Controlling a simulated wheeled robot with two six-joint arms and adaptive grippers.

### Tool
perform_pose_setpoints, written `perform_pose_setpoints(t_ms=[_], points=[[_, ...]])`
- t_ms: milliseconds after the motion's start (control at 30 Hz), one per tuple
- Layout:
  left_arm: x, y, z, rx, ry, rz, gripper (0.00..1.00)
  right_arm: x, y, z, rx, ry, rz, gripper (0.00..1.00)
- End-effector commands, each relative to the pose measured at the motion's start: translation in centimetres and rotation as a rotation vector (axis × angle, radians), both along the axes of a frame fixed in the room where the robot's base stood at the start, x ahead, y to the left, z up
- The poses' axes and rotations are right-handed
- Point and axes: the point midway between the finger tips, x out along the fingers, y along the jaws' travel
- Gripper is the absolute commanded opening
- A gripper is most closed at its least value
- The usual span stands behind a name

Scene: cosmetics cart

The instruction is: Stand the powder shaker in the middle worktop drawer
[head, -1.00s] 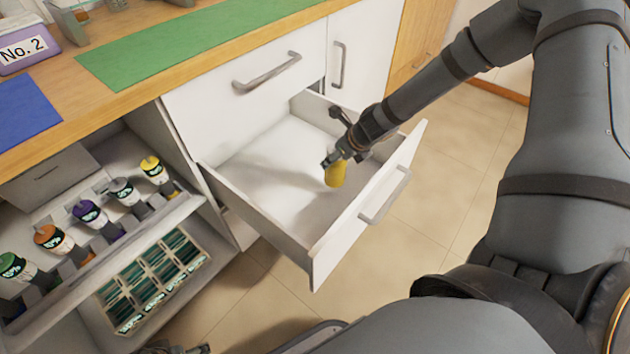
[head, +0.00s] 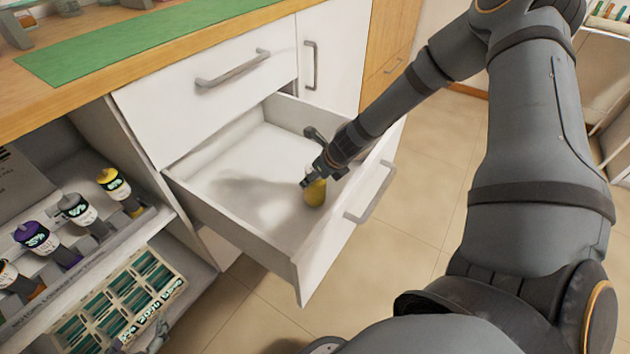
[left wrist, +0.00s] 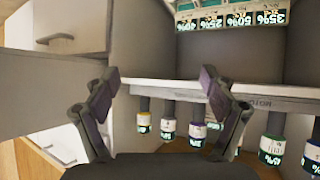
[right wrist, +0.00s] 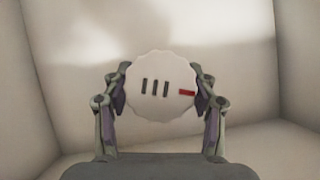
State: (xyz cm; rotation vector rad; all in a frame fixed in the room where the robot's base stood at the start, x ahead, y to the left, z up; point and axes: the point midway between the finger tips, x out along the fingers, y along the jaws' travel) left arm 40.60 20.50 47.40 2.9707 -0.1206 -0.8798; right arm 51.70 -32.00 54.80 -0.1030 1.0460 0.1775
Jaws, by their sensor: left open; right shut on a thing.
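The powder shaker (head: 315,193) has a yellow body in the head view. Its round white lid (right wrist: 150,84), with dark slots and a red mark, faces the right wrist camera. My right gripper (head: 314,172) is shut on the shaker near its top, with fingers on both sides of the lid. The shaker is inside the pulled-out middle drawer (head: 222,165), near its front panel, and looks about upright. I cannot tell whether its base touches the drawer floor. My left gripper (left wrist: 160,82) is open and empty, facing the lower shelves; only a bit shows at the head view's bottom edge.
The drawer is otherwise empty. A shut drawer (head: 225,75) lies above it, under the wooden worktop with a green mat (head: 130,38). At left, an open shelf holds several bottles (head: 75,209), with a partitioned box (head: 120,305) below. Floor is clear at right.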

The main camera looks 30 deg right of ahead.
Motion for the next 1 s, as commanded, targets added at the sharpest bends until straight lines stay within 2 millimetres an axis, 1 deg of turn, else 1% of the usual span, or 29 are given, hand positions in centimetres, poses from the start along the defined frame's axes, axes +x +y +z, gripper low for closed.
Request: perform_pose_setpoints(t_ms=[33,133,200,300,633,1000], points=[[0.9,0.1,1.0,0.002,-0.057,0.003,0.84,0.0,0.0,-0.4,0.000,0.000,0.000,0.20],[2.3,0.2,3.2,0.005,-0.158,0.009,0.84,0.0,0.0,-0.7,0.000,0.000,0.000,0.20],[2.9,0.3,4.4,0.005,-0.208,0.012,0.84,0.0,0.0,-0.8,0.000,0.000,0.000,0.20],[3.3,0.3,5.3,0.006,-0.247,0.013,0.84,0.0,0.0,-0.8,0.000,0.000,0.000,0.20],[3.4,0.3,5.6,0.006,-0.259,0.014,0.84,0.0,0.0,-0.8,0.000,0.000,0.000,0.20],[3.8,0.4,6.5,0.007,-0.296,0.016,0.84,0.0,0.0,-1.0,0.000,0.000,0.000,0.20]])
